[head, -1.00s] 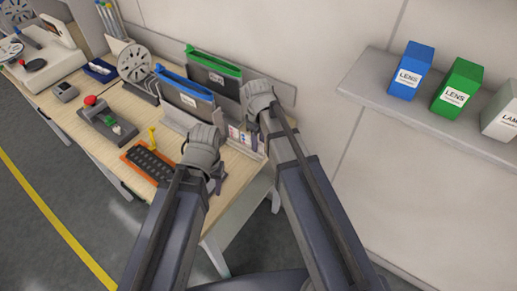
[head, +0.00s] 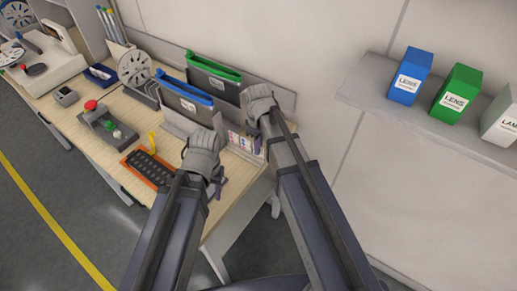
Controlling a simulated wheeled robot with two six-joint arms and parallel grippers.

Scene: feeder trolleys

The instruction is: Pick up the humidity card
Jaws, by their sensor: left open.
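A white card with small coloured dots (head: 246,142), which looks like the humidity card, stands upright at the right end of the bench, beside the dark bags. Its left part is close to my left gripper in the picture; whether they touch cannot be told. My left gripper (head: 218,182) is open over the front right of the bench, in front of the card. My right gripper (head: 258,101) is above and behind the card, by the back panel; its fingers are hidden by its own hand and arm. Neither gripper visibly holds anything.
Dark bags with a blue top (head: 186,90) and a green top (head: 214,67) stand left of the card. An orange-edged black tray (head: 151,168) lies in front of them. A red-button box (head: 104,119) and a reel (head: 134,66) are further left. A wall shelf (head: 380,103) holds boxes.

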